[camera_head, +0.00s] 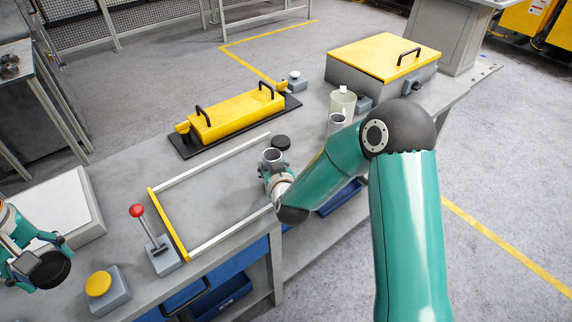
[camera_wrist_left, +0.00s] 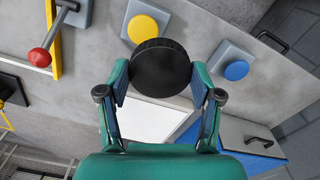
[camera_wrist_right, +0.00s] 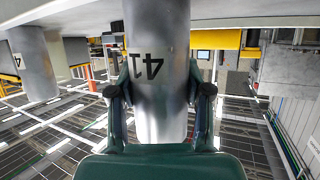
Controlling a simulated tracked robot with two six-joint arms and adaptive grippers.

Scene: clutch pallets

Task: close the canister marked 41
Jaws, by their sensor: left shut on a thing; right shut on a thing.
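My left gripper (camera_head: 42,262) is shut on a round black lid (camera_head: 53,270), at the far left of the head view. The lid (camera_wrist_left: 160,66) sits between both fingers in the left wrist view. My right gripper (camera_wrist_right: 158,92) is shut around a grey metal canister (camera_wrist_right: 157,50) marked 41, upside down in the right wrist view. In the head view this canister (camera_head: 271,156) stands upright near the bench middle with an open top. Whether its base touches the bench is hidden. My left gripper is well to the left of it.
Another black lid (camera_head: 281,142) lies just behind the canister. A red-knobbed lever (camera_head: 139,212) and a yellow button (camera_head: 98,284) lie between the grippers. The bench inside the frame (camera_head: 178,245) is clear.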

